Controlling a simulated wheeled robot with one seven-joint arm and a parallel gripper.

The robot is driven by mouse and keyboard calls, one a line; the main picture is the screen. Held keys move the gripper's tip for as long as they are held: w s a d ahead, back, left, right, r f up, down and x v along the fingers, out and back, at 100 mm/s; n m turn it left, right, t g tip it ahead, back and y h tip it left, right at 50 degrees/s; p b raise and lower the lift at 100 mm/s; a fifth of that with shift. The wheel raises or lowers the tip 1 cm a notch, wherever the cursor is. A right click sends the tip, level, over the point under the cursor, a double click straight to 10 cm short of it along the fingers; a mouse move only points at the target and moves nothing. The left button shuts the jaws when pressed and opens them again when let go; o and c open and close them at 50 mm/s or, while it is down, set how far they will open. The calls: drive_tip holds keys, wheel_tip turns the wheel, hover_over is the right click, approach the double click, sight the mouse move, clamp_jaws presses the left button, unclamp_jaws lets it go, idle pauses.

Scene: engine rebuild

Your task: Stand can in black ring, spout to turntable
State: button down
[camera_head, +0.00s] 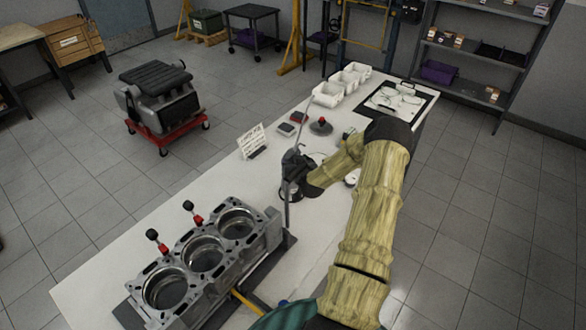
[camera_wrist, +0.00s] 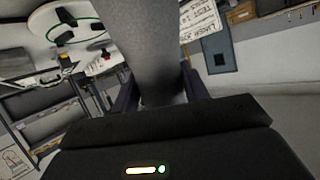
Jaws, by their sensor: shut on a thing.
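My gripper (camera_head: 308,183) reaches over the white workbench from the right, just beyond the engine block. In the wrist view its two dark fingers (camera_wrist: 160,92) are shut on a smooth grey body, apparently the can (camera_wrist: 150,45), which fills the upper middle. In the head view the can (camera_head: 293,164) looks dark, with a thin spout rising from it and leaning slightly right. A white disc, perhaps the turntable (camera_wrist: 72,25), is at upper left in the wrist view; my arm partly hides that area in the head view.
The engine block (camera_head: 205,258) with three bores fills the near bench end. White bins (camera_head: 340,88) and a tray (camera_head: 396,101) occupy the far end.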

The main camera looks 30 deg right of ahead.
drive_tip(key=shift+f+p, duration=0.55)
drive_tip(key=shift+f, duration=0.9)
drive_tip(key=c, duration=0.8)
unclamp_jaws()
drive_tip(key=shift+f, duration=0.15)
drive_tip(key=shift+o, duration=0.3)
drive_tip(key=shift+a, duration=0.1)
drive_tip(key=shift+s+r, duration=0.15)
drive_tip(key=shift+r, duration=0.05)
drive_tip(key=shift+s+a+r, duration=0.15)
drive_tip(key=shift+s, duration=0.45)
drive_tip(key=b+v, duration=0.2)
drive_tip(key=v, duration=0.8)
drive_tip(key=shift+s+r+b, duration=0.2)
drive_tip(key=shift+b, duration=0.2)
